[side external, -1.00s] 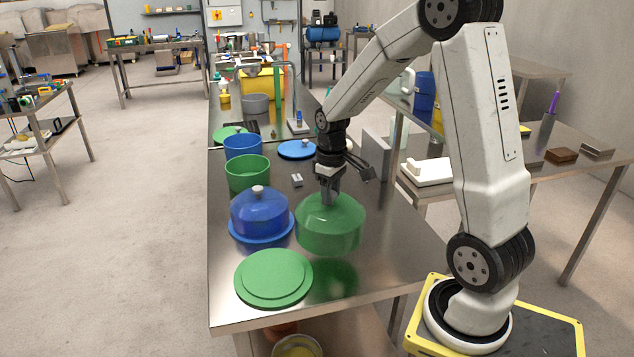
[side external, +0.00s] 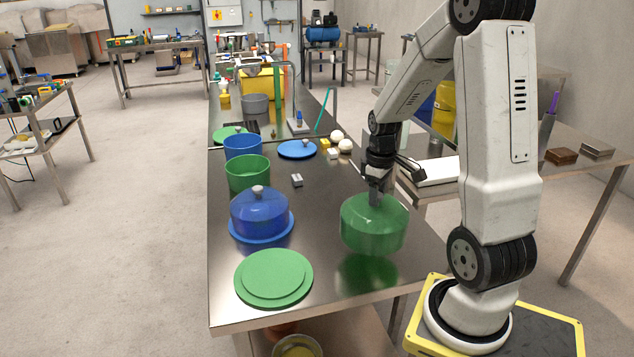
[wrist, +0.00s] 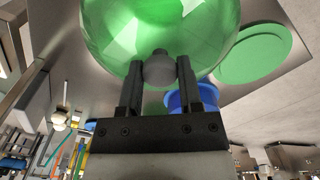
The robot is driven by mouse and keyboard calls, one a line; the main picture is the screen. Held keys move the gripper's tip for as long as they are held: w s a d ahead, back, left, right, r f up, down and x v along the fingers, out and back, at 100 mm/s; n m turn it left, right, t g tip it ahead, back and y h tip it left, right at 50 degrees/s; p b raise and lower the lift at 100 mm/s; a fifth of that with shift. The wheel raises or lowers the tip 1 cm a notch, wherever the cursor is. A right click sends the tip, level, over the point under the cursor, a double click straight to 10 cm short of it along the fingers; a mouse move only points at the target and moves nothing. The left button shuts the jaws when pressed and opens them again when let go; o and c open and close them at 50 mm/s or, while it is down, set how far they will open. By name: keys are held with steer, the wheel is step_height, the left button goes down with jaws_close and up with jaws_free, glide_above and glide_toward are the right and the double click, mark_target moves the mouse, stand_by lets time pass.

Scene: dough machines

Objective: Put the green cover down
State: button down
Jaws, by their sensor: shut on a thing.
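The green cover (side external: 374,226) is a translucent dome held by its grey knob in my gripper (side external: 376,190). It hangs above the right part of the steel table, and its green reflection shows on the steel in front of it. In the wrist view the two fingers close on the grey knob (wrist: 159,70), with the green dome (wrist: 150,25) beyond. A flat green base disc (side external: 273,277) lies at the table's front left with nothing on it; it also shows in the wrist view (wrist: 253,54).
A blue cover (side external: 258,212) sits on a blue base left of the held cover. Behind stand a green pot (side external: 248,174), a blue pot (side external: 243,147) and a blue lid (side external: 297,149). The steel table (side external: 318,230) is bare between the blue and green covers.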

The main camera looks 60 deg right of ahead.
mark_target(375, 216)
steer(key=shift+f, duration=3.4)
steer(key=shift+f, duration=0.15)
steer(key=shift+c, duration=1.4)
jaws_free()
steer(key=shift+r, duration=6.15)
steer(key=shift+a, duration=0.1)
steer(key=w+a+f+t, duration=0.1)
steer(key=a+f, duration=0.2)
steer(key=a, duration=0.9)
steer(key=w+a+f+n+t, duration=0.1)
steer(key=w+a+f, duration=0.1)
steer(key=a, duration=1)
steer(key=shift+w+a+f+t, duration=0.15)
steer(key=shift+w+f+t, duration=0.15)
steer(key=shift+f, duration=0.2)
